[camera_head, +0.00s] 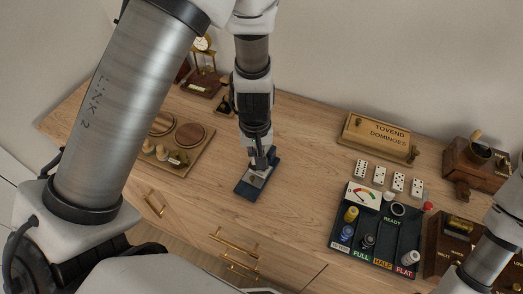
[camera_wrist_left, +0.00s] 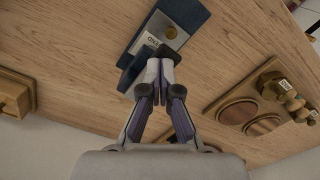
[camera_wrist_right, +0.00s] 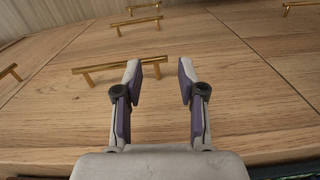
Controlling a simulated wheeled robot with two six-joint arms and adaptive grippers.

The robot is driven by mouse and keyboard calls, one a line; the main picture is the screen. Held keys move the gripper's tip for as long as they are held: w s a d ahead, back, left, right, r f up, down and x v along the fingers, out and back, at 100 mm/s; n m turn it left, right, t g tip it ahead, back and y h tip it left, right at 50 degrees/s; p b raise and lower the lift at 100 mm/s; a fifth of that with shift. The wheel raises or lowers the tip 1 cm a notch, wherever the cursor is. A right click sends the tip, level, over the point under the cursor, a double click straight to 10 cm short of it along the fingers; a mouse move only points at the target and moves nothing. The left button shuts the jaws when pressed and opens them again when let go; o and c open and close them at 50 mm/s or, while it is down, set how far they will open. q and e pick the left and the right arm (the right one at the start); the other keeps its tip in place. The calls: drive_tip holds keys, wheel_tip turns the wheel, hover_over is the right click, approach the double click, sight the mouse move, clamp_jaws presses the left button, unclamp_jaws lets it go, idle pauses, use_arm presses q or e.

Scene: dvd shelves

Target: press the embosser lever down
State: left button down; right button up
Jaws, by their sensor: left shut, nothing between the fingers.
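The embosser (camera_head: 248,189) is a dark blue device with a grey metal plate and a small brass knob, lying on the wooden cabinet top near its front edge. It also shows in the left wrist view (camera_wrist_left: 185,20), with a white label on the plate. My left gripper (camera_head: 261,165) points down over the back end of the embosser with its fingers shut and empty. In the left wrist view the fingertips (camera_wrist_left: 159,62) overlap the blue end piece; I cannot tell whether they touch it. My right gripper (camera_wrist_right: 160,72) is open and empty, facing the drawer fronts.
A wooden board with round pieces (camera_head: 176,143) lies left of the embosser. A black tray (camera_head: 376,235), dominoes (camera_head: 379,175) and a wooden dominoes box (camera_head: 378,137) stand to the right. Brass drawer handles (camera_wrist_right: 120,70) are in front of my right gripper. Bare wood (camera_head: 300,165) lies right of the embosser.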

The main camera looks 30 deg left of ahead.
use_arm(q)
wheel_tip(320, 180, up, 8)
drive_tip(key=p, duration=0.7)
idle(0.3)
idle(0.6)
